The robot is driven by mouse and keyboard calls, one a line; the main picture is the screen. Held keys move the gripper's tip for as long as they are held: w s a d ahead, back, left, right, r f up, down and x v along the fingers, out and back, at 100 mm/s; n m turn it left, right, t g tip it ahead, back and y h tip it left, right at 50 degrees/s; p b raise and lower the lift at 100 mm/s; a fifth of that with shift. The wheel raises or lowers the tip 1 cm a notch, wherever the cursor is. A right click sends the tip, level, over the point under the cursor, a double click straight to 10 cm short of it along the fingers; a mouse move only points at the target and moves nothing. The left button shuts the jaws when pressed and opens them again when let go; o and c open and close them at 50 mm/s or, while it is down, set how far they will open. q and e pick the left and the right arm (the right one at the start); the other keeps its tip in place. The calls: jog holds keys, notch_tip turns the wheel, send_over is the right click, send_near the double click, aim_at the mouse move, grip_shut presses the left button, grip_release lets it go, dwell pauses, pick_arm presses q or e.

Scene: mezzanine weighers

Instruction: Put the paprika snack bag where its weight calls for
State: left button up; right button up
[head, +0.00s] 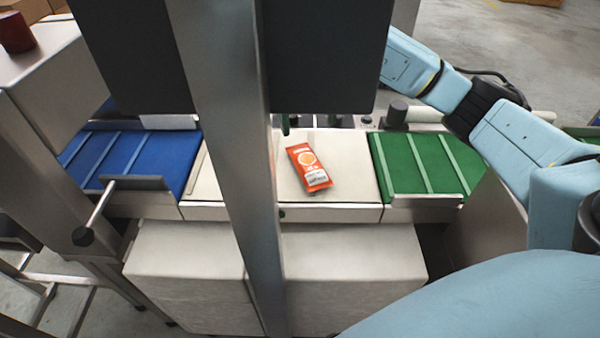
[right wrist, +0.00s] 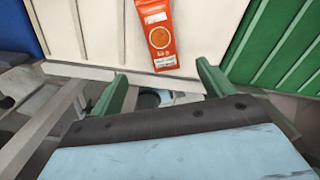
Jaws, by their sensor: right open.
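The paprika snack bag (head: 309,167) is an orange-red packet with a round emblem and a pale printed end. It lies flat on the cream middle section (head: 345,158) of the weigher line. It also shows in the right wrist view (right wrist: 157,35). My right gripper (right wrist: 162,70) is open and empty, its two green fingers apart near the bag's close end and not closed on it. In the head view a dark panel hides most of this gripper; only a green finger shows behind the bag. No weight reading is visible. My left gripper is out of view.
A blue ribbed section (head: 140,158) adjoins on the left and a green ribbed section (head: 425,162) on the right. A metal post (head: 232,150) and dark panels (head: 325,55) stand in front of the line. A dark red cup-like object (head: 15,32) sits far left.

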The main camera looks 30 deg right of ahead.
jog(key=b, duration=0.2)
send_over(310, 163)
notch_tip(310, 163, down, 6)
jog(key=shift+w+a+f, duration=0.1)
jog(key=shift+a+f, duration=0.05)
jog(key=shift+f, duration=0.1)
jog(key=shift+d+f+b, duration=0.2)
jog(key=shift+f+b, duration=0.5)
jog(key=shift+f, duration=2.35)
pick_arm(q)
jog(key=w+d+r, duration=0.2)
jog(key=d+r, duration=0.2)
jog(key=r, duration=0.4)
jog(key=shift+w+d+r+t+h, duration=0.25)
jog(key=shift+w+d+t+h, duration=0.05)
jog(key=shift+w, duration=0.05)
pick_arm(e)
jog(key=c, duration=1.1)
jog(key=shift+r, duration=0.15)
jog(key=shift+c, duration=0.2)
